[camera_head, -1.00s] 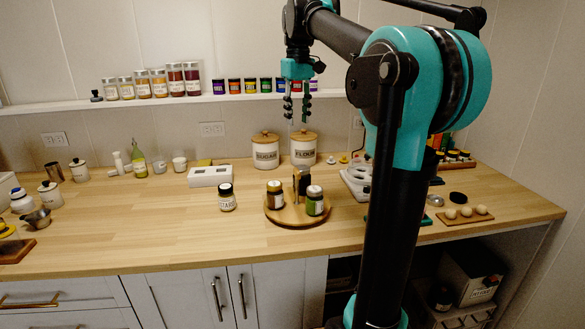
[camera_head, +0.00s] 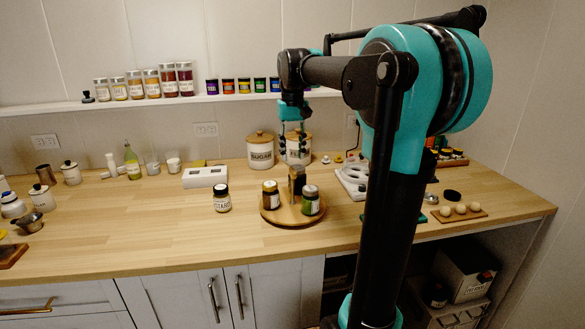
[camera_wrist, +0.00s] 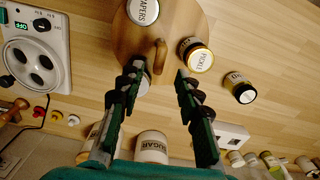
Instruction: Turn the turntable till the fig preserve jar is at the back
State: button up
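The round wooden turntable (camera_head: 291,217) stands on the counter, and its disc also shows in the wrist view (camera_wrist: 178,22). A PICKLE jar (camera_head: 271,196) is at its left and a green-labelled jar (camera_head: 310,202) at its front right. The latter's white lid reads CAPERS in the wrist view (camera_wrist: 143,11). A wooden upright handle (camera_wrist: 158,56) rises from the disc. Another jar (camera_wrist: 142,84) at the back is partly hidden by a finger. No fig label is readable. My gripper (camera_wrist: 158,72) is open above the turntable's back part, its fingers apart and empty.
A mustard jar (camera_head: 222,199) stands left of the turntable. SUGAR (camera_head: 260,153) and flour (camera_head: 298,150) canisters stand behind it. A white appliance (camera_head: 352,180) is close on the right.

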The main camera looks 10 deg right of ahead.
aim_at(293, 169)
notch_tip(293, 169, down, 6)
jog(key=shift+r, duration=0.15)
dwell(0.3)
grip_shut()
